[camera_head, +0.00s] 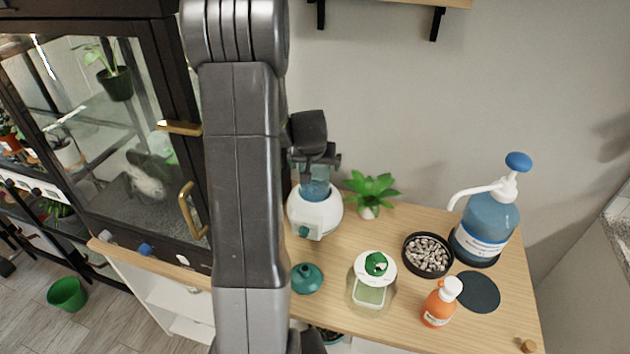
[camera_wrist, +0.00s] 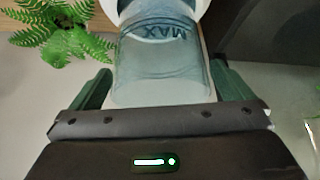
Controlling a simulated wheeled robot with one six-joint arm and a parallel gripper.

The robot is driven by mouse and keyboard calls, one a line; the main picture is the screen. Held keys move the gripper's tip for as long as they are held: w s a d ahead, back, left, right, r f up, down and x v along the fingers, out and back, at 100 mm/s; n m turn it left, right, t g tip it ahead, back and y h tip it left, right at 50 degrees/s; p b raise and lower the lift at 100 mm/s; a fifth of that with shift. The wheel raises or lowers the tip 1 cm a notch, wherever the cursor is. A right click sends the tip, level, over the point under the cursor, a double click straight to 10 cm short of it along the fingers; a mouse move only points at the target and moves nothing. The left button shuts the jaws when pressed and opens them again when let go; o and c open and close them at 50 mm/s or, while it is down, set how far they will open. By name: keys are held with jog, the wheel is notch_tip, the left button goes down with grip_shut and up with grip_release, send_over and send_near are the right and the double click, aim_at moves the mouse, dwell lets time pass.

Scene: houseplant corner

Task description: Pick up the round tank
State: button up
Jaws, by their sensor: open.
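The round tank (camera_head: 315,189) is a clear bluish vessel sitting on a white humidifier-like base (camera_head: 309,215) with a teal knob, on the wooden top. In the wrist view the tank (camera_wrist: 162,65) fills the middle, with a "MAX" mark on its wall. My gripper (camera_head: 318,168) is at the tank's upper part, coming from above. In the wrist view its two dark green fingers (camera_wrist: 162,88) stand open, one on each side of the tank. Whether either finger touches the wall I cannot tell. My arm hides the area left of the base in the head view.
A small green plant (camera_head: 370,192) stands just right of the base. A teal funnel-like piece (camera_head: 307,278), a clear jar (camera_head: 372,282), an orange bottle (camera_head: 441,303), a pebble dish (camera_head: 428,254) and a large blue pump bottle (camera_head: 487,225) share the wooden top (camera_head: 400,330). A glass cabinet (camera_head: 110,120) stands left.

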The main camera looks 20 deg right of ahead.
jog(key=shift+x, duration=1.05)
jog(key=shift+c, duration=0.2)
jog(key=c, duration=1.4)
jog(key=shift+r, duration=0.15)
